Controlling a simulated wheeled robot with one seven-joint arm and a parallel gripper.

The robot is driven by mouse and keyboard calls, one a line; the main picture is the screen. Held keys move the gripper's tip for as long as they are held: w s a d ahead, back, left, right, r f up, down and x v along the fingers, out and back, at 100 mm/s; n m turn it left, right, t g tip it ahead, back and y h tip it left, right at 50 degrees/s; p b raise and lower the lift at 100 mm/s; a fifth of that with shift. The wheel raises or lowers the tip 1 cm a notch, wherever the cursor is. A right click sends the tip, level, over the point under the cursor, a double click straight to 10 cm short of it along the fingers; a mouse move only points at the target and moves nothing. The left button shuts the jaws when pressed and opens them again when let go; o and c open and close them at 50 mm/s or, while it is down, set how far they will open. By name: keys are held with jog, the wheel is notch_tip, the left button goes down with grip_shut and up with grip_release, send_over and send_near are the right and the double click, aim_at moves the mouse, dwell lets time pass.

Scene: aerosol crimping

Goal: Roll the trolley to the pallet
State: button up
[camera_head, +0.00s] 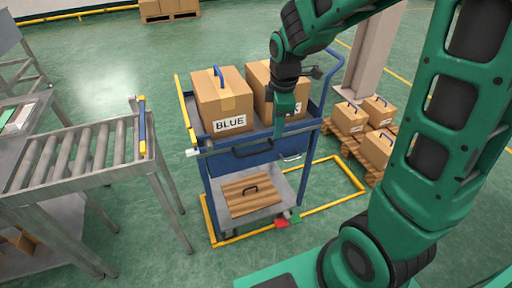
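The blue trolley (262,158) stands in the middle, inside a yellow floor outline. Two cardboard boxes sit on its top shelf: a front box (222,100) labelled BLUE with a blue handle, and a second box (258,78) partly hidden by my arm. The pallet (350,143) with several boxes stands right of the trolley, behind my arm.
A roller conveyor (78,152) stands close on the left. A grey column (372,55) rises behind the pallet. Another loaded pallet (168,16) is far back. Green floor behind the conveyor is clear.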

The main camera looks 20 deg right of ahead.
aim_at(257, 151)
jog(key=w+a+f+n, duration=0.1)
jog(key=f, duration=0.3)
jog(key=w+a+f+n, duration=0.1)
jog(key=w+a+f, duration=0.1)
jog(key=f, duration=0.2)
jog(key=w+a+f+n, duration=0.1)
jog(key=w+f, duration=0.1)
jog(key=f, duration=0.2)
jog(key=shift+a+f+n, duration=0.2)
jog(key=shift+f+n, duration=0.1)
grip_shut()
